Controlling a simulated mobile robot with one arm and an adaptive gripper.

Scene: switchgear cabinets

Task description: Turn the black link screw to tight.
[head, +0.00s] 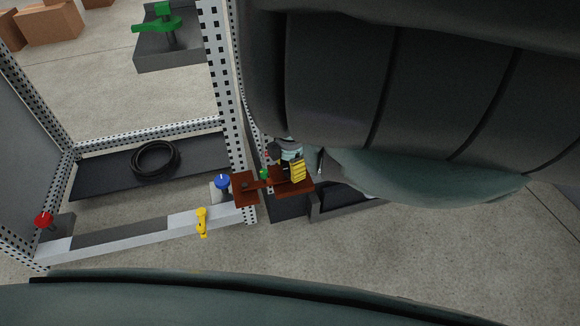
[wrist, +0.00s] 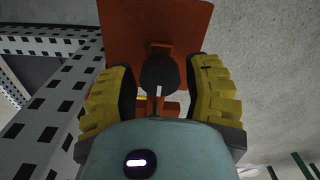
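The black link screw (wrist: 159,72) has a round dark head with a white mark, and stands in front of a red-brown plate (wrist: 150,25) in the wrist view. My gripper (wrist: 162,80) is open, with one yellow ribbed finger on each side of the screw head. A narrow gap seems to show on both sides, so I see no clear contact. In the head view my gripper (head: 294,170) is over the red-brown plates (head: 246,194), and the black screw cannot be made out there. A green piece (head: 264,174) shows just left of the gripper.
A perforated metal post (head: 228,90) stands close left of my gripper. A black cable coil (head: 155,159) lies inside. Floor at the right is clear.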

